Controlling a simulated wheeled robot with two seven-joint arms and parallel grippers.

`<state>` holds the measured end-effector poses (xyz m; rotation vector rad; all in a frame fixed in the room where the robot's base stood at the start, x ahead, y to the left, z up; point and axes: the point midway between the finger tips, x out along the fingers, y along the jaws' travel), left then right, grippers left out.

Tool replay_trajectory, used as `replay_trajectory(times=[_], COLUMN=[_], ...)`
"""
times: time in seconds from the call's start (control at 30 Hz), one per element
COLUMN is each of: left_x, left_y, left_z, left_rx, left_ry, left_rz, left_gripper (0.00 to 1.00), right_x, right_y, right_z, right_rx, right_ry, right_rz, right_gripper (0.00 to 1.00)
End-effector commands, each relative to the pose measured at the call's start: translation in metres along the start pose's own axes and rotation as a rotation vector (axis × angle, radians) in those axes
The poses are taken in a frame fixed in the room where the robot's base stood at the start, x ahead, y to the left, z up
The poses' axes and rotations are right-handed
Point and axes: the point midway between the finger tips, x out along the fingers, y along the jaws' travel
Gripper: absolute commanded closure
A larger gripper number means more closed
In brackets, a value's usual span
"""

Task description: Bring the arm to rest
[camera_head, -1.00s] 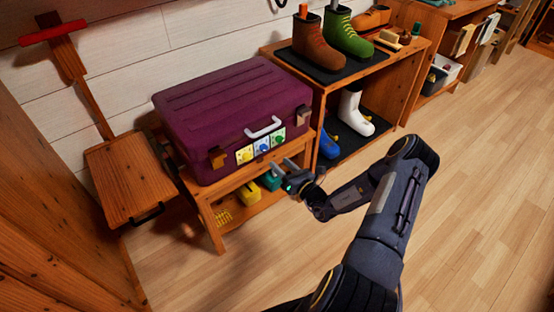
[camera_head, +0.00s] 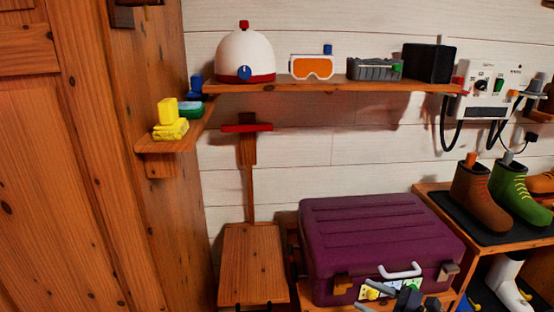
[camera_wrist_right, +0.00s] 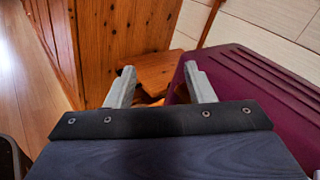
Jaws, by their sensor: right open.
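My right gripper (camera_head: 390,297) shows only in part at the bottom edge of the head view, in front of the purple suitcase (camera_head: 375,235). In the right wrist view its two grey fingers (camera_wrist_right: 158,82) stand apart with nothing between them. Beyond them are the wooden stool-like seat (camera_wrist_right: 158,72) and, to the right, the suitcase (camera_wrist_right: 250,85). The suitcase is closed, with a white handle (camera_head: 401,271) and coloured tags on its front. My left gripper is in neither view.
A wall shelf (camera_head: 300,86) holds a white helmet (camera_head: 245,55), orange goggles (camera_head: 312,67), a grey basket (camera_head: 374,69) and a black box (camera_head: 428,63). Boots (camera_head: 472,195) stand on a rack at right. A wooden panel (camera_head: 70,180) closes off the left.

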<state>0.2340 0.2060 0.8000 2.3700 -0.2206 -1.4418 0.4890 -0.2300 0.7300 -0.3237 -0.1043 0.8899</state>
Motion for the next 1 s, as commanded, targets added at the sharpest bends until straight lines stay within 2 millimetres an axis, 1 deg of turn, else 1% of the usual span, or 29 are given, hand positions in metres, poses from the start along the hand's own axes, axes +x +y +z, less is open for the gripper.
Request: replay_trajectory(times=[0.03, 0.07, 0.1, 0.17, 0.2, 0.27, 0.3, 0.43, 0.5, 0.6, 0.8, 0.93, 0.97, 1.0], left_x=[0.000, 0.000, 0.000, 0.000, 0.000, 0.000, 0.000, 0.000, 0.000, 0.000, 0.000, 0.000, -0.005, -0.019], left_y=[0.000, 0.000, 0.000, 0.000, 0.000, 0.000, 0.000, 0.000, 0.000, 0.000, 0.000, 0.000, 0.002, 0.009], left_z=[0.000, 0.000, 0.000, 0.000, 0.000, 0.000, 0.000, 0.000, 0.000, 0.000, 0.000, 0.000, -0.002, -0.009], left_rx=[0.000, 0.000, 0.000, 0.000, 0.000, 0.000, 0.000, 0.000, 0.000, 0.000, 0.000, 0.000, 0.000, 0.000], left_ry=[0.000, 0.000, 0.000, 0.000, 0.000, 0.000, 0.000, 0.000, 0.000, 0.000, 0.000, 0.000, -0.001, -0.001], left_rz=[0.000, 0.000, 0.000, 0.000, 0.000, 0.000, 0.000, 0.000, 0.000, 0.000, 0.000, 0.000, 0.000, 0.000], left_gripper=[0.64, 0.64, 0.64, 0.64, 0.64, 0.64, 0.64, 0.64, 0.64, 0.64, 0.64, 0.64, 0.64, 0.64], right_x=[0.003, 0.003, 0.001, -0.005, -0.012, -0.024, -0.033, -0.066, -0.082, -0.100, -0.128, -0.143, -0.146, -0.145], right_y=[0.020, 0.032, 0.049, 0.074, 0.089, 0.110, 0.123, 0.155, 0.165, 0.174, 0.181, 0.182, 0.180, 0.174], right_z=[0.030, 0.043, 0.059, 0.079, 0.091, 0.104, 0.112, 0.126, 0.129, 0.131, 0.131, 0.130, 0.135, 0.151], right_rx=[-0.129, -0.199, -0.293, -0.435, -0.530, -0.675, -0.773, -1.072, -1.206, -1.359, -1.606, -1.747, -1.766, -1.752], right_ry=[0.026, 0.042, 0.064, 0.100, 0.124, 0.163, 0.190, 0.279, 0.323, 0.375, 0.468, 0.525, 0.534, 0.530], right_rz=[0.116, 0.180, 0.262, 0.379, 0.451, 0.551, 0.613, 0.774, 0.832, 0.889, 0.951, 0.971, 0.976, 0.979], right_gripper=[0.52, 0.52, 0.52, 0.52, 0.52, 0.52, 0.52, 0.52, 0.52, 0.52, 0.52, 0.52, 0.52, 0.52])
